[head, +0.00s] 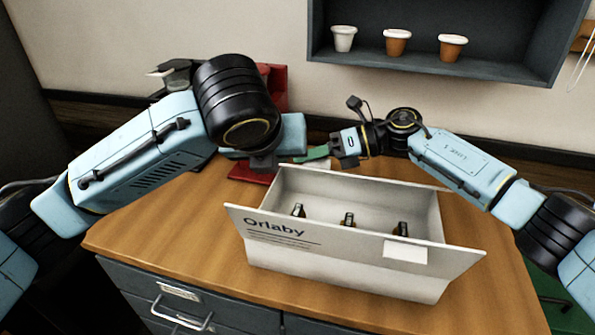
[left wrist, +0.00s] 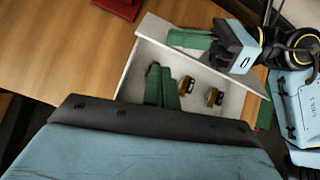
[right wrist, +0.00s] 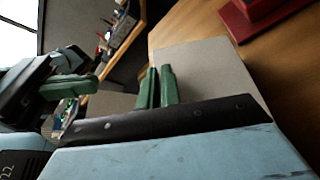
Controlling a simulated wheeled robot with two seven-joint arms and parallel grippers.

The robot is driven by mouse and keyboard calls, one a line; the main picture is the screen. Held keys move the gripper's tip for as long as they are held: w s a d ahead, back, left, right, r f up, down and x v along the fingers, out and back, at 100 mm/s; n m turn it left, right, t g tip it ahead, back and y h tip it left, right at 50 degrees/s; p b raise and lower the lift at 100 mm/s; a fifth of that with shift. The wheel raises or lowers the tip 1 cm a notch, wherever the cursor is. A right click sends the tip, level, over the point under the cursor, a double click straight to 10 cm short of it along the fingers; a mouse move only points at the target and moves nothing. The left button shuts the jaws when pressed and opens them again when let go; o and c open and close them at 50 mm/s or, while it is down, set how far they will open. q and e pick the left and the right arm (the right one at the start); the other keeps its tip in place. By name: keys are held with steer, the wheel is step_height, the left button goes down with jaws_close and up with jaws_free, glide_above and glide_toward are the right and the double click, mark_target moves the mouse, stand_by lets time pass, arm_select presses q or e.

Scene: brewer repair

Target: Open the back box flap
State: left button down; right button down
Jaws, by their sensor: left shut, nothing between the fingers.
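The open white box (head: 340,283), marked "Orlaby", sits on the wooden counter, its front flap (head: 290,232) folded out. The back flap (head: 405,183) shows as a thin pale strip at the far rim; its exact angle is unclear. In the right wrist view a broad grey panel (right wrist: 205,72) of the box lies beyond my fingers. My right gripper (head: 320,156) is at the back rim, fingers close together; I cannot tell whether they touch the flap. My left gripper (left wrist: 162,88) is shut and empty, above the box's back left in the left wrist view, largely hidden by its arm in the head view.
Three dark-topped items (head: 348,219) stand inside the box. A red-based machine (head: 250,173) stands behind the left arm. A wall shelf (head: 430,68) holds three cups. Bare counter (head: 170,225) lies left of the box. The two grippers are close together.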

arm_select(q)
steer(key=d+f+m, duration=0.1)
steer(key=f, duration=0.2)
steer(key=w+f+g, duration=0.1)
steer(key=f, duration=0.3)
steer(key=w+d+f+m, duration=0.1)
steer(key=f, duration=0.2)
steer(key=shift+w+d+f+m, duration=0.25)
steer(key=shift+d+f+m, duration=0.05)
steer(key=shift+d+f, duration=0.05)
steer(key=shift+w+d+r, duration=0.2)
steer(key=shift+w+r, duration=0.3)
steer(key=shift+r, duration=0.1)
steer(key=shift+w+d+r, duration=0.15)
steer(key=shift+w+r, duration=0.35)
steer(key=shift+r, duration=0.1)
steer(key=shift+w+r, duration=0.25)
steer(key=shift+r, duration=0.1)
